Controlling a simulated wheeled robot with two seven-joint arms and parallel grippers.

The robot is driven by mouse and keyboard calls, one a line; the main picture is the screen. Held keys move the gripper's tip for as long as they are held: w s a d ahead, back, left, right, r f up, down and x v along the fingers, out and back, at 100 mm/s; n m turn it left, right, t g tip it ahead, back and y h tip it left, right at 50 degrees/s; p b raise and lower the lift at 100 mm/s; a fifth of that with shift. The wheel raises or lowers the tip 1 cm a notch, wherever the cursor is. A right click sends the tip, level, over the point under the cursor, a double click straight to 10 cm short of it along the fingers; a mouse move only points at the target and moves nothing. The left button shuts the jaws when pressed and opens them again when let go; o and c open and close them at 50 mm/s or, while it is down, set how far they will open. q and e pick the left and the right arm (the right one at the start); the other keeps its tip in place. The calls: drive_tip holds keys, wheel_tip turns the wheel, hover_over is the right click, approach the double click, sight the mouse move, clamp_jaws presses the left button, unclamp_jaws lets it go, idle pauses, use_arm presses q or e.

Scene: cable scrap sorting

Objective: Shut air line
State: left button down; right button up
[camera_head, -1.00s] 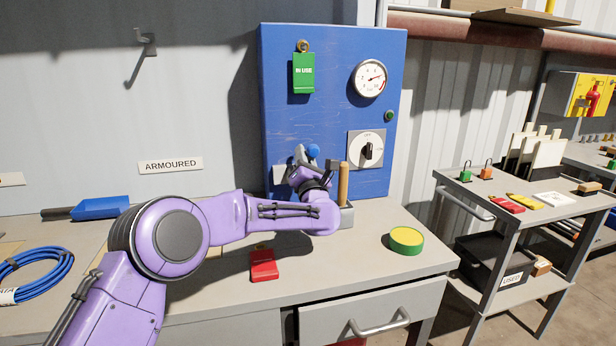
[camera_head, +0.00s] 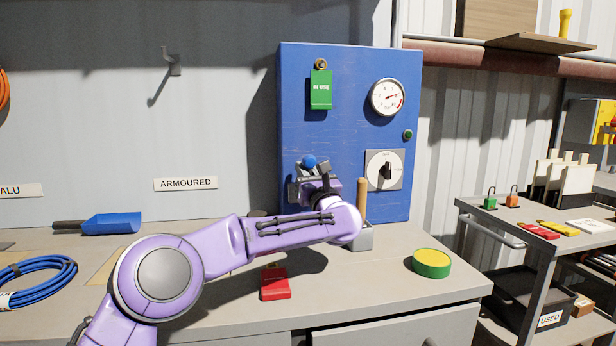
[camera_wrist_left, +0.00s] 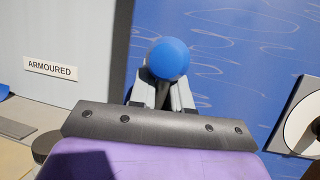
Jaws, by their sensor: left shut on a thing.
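The blue knob (camera_head: 309,161) stands on the lower left front of the blue cabinet (camera_head: 345,130), and I take it to be the air line's handle. My left gripper (camera_head: 311,174) is at this knob and shut on it. In the left wrist view the round blue knob (camera_wrist_left: 168,58) sits at the tips of the grey fingers (camera_wrist_left: 165,92). The fingers and wrist hide what lies under the knob. A pressure gauge (camera_head: 388,97) and a rotary switch (camera_head: 386,171) are on the cabinet's right side. My right gripper is out of view.
On the bench are a red block (camera_head: 275,284), a yellow-green round pad (camera_head: 431,262), a grey holder (camera_head: 362,238) with a wooden handle, a blue scoop (camera_head: 110,224) and a blue cable coil (camera_head: 40,282). A cart (camera_head: 520,215) stands at the right.

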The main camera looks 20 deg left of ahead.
use_arm(q)
drive_tip(key=shift+s+r, duration=0.1)
drive_tip(key=shift+r, duration=0.5)
drive_tip(key=c, duration=0.9)
unclamp_jaws()
drive_tip(key=shift+d, duration=0.1)
drive_tip(key=shift+o, duration=0.2)
drive_tip(key=shift+d, duration=0.1)
drive_tip(key=shift+s+f, duration=0.1)
drive_tip(key=shift+f, duration=0.2)
drive_tip(key=b+v, duration=0.1)
drive_tip(key=v, duration=0.9)
drive_tip(key=shift+d, duration=0.15)
